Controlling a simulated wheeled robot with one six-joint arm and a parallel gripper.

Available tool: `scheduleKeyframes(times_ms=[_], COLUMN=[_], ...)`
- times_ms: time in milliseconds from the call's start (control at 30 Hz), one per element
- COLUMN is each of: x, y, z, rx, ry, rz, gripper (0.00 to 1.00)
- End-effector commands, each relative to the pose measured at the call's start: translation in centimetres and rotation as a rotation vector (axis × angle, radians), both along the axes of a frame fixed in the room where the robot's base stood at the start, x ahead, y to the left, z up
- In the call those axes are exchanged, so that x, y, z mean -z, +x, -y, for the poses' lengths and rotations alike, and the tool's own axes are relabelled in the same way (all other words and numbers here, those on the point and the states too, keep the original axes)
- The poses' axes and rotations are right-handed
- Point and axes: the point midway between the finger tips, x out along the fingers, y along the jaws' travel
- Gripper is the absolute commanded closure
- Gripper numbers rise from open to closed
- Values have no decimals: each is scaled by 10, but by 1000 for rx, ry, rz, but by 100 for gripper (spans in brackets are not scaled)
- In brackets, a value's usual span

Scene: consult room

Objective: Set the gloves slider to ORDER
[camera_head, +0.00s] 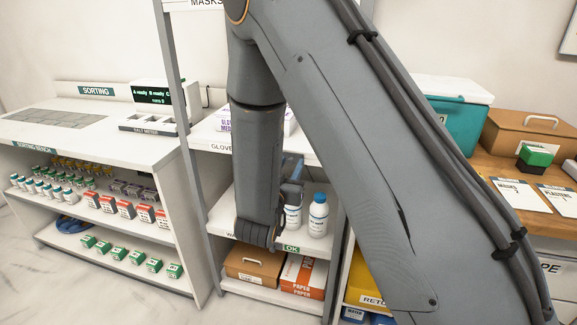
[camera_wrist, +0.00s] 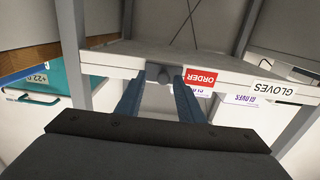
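In the wrist view the shelf edge (camera_wrist: 112,62) crosses the picture and carries a GLOVES label (camera_wrist: 274,89) at the right. A red ORDER plate (camera_wrist: 201,79) shows on that edge. A small grey slider knob (camera_wrist: 152,72) is just left of the red plate. My gripper (camera_wrist: 157,86) is open, its two blue-grey fingers pointing at the edge with the knob between their tips in the picture. Contact cannot be told. In the head view part of the GLOVES label (camera_head: 221,147) shows; my arm hides the slider and most of my gripper.
White bottles (camera_head: 318,216) stand on the shelf below, which carries a green OK plate (camera_head: 291,248). Glove boxes (camera_wrist: 238,104) sit by the gloves shelf. A shelf post (camera_wrist: 73,45) stands left in the wrist view. A teal cooler (camera_head: 455,115) is at right.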

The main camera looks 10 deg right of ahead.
Motion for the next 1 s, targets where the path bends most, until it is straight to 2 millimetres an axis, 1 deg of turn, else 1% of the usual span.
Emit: scheduleKeyframes(times_ms=[267,367,600,700,833,1000], x=[1,1,1,1,0,0], y=[-3,-12,-48,-58,-67,-69], z=[-4,-9,-27,-33,-36,-36], rx=[-4,-5,-6,-5,-3,-2], ry=[0,1,0,0,0,0], rz=[-1,-2,-1,-1,0,0], gripper=[65,65,65,65,65,65])
